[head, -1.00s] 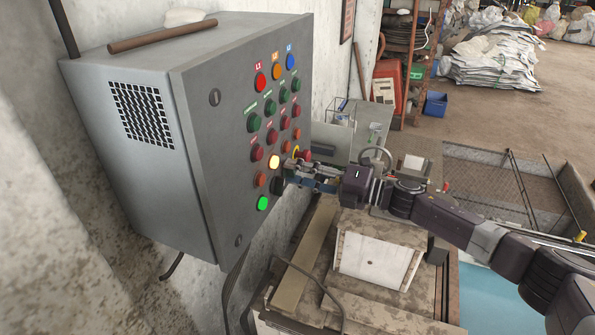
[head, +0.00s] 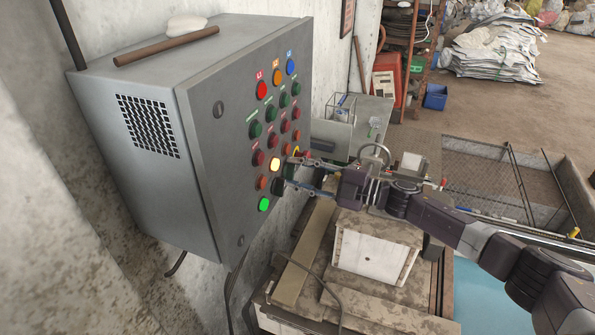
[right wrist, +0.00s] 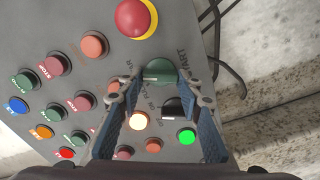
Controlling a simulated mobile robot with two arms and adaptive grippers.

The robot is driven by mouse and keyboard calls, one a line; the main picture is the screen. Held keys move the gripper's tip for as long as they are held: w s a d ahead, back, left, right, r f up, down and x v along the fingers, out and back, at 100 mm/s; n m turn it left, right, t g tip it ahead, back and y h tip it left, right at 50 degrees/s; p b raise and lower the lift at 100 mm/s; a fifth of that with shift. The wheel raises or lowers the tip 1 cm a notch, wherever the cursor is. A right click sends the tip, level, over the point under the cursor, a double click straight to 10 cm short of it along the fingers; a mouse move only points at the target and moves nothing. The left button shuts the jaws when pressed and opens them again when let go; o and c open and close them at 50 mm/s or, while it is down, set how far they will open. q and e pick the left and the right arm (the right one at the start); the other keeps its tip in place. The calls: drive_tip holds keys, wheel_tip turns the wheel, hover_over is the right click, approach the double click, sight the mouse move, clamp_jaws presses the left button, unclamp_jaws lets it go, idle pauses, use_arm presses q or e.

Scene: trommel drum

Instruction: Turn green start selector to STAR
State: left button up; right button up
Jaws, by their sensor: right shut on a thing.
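In the head view my right gripper (head: 289,172) reaches the panel's right edge from the right, one finger above the other. The green selector is hidden there by the fingers. The exact pointing of the knob is hard to read. My left gripper is not in view.
The grey control box (head: 145,190) carries several coloured buttons. Close to my fingers are the red mushroom button (right wrist: 135,17), the black selector (right wrist: 172,107), a lit yellow-white button (right wrist: 138,121) and a lit green button (right wrist: 187,137).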

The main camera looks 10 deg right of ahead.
idle(0.5)
drive_tip(key=o, duration=1.2)
drive_tip(key=shift+c, duration=0.2)
drive_tip(key=shift+d, duration=0.1)
drive_tip(key=v, duration=1.2)
